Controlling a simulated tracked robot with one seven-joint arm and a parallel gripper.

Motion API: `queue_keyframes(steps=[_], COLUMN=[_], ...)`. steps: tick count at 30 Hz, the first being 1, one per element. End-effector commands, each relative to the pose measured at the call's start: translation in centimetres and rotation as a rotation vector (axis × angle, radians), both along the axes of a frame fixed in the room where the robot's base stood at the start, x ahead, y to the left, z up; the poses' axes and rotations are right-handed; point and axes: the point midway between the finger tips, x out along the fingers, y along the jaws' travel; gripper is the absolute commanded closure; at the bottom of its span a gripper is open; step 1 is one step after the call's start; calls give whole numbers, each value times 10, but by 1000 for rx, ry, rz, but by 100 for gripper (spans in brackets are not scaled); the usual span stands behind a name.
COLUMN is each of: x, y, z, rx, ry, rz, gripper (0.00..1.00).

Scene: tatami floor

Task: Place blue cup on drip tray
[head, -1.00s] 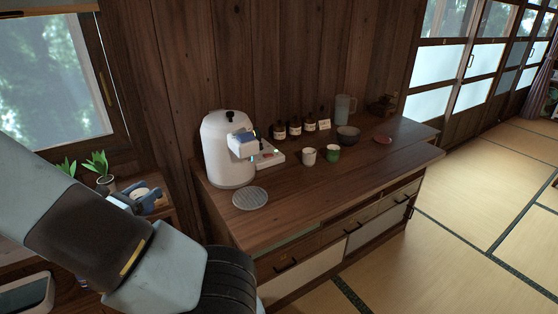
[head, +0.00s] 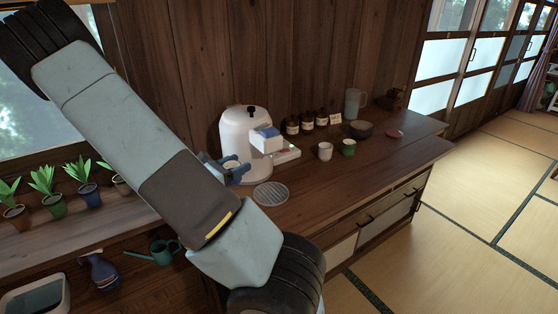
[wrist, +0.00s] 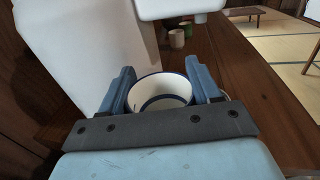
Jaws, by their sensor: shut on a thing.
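The blue cup (wrist: 160,90), white inside with a blue rim, sits upright between the two blue fingers of my gripper (wrist: 161,88) in the wrist view. Its outer wall is mostly hidden. In the head view my gripper (head: 229,169) is shut on it beside the lower left of the white coffee machine (head: 244,130), and only a bit of the cup (head: 232,164) shows. The drip tray, a round grey grate (head: 271,195), lies on the counter in front of the machine, right of and nearer than my gripper. It does not show in the wrist view.
A white cup (head: 325,151) and a green cup (head: 349,147) stand right of the machine. Brown bottles (head: 307,121), a dark bowl (head: 361,129) and a pitcher (head: 354,104) are behind them. The wooden counter's front (head: 335,185) is clear. Potted plants (head: 88,190) stand at left.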

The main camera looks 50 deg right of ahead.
Motion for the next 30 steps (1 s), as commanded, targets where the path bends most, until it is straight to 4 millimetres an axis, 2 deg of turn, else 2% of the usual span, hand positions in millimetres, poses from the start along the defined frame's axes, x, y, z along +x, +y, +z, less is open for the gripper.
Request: queue_keyframes(steps=[11,30], x=[-3,-48], y=[-6,-73], z=[0,3], rx=[-1,-9], ry=[-3,-8], rz=[-26,-380], gripper=[76,76])
